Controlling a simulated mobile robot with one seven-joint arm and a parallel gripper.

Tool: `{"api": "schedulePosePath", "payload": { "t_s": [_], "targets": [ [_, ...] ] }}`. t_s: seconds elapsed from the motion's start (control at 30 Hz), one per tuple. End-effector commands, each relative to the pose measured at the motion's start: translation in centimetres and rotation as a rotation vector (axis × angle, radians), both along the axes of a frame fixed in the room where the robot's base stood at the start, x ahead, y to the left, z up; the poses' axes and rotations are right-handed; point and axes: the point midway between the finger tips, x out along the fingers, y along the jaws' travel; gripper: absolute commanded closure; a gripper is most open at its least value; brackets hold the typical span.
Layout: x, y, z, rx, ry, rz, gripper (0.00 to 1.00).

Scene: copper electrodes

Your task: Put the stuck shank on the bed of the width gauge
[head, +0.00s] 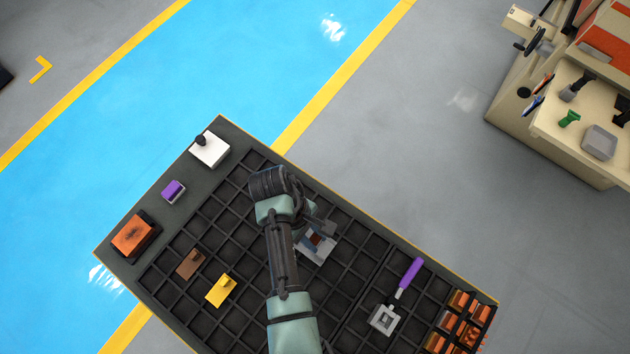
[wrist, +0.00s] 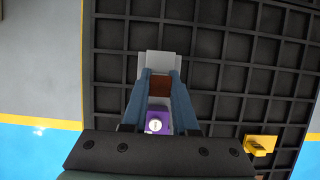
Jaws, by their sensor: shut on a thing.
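My gripper (head: 318,226) reaches down over the middle of the dark gridded table. In the wrist view its two dark blue fingers (wrist: 161,93) are shut on a brown block, the shank (wrist: 160,84), which also shows in the head view (head: 316,239). The width gauge seems to be the grey piece (head: 314,250) right under it. In the wrist view, the gauge's light grey part (wrist: 160,62) shows beyond the fingertips, and a purple part with a round white dial (wrist: 156,123) lies between the fingers. I cannot tell whether the shank touches the bed.
A yellow block (head: 219,291) and a brown block (head: 189,263) lie left of my arm. A white block (head: 210,150), a small purple box (head: 173,191) and an orange block (head: 134,235) line the left edge. A purple-handled tool (head: 410,272) and a copper-filled rack (head: 460,325) are right.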

Motion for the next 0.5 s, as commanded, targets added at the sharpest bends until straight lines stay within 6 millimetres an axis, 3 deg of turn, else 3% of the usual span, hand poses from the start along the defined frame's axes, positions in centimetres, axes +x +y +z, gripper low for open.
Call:
{"api": "schedulePosePath", "payload": {
  "t_s": [0.3, 0.33, 0.47, 0.5],
  "targets": [
    [0.04, -0.01, -0.63, 0.001, -0.001, -0.001, 1.00],
    [0.03, -0.01, -0.65, 0.001, -0.001, -0.001, 0.68],
    [0.02, -0.01, -0.64, 0.000, 0.000, -0.001, 0.44],
    [0.02, -0.01, -0.64, 0.000, 0.000, -0.001, 0.43]
  ]
}}
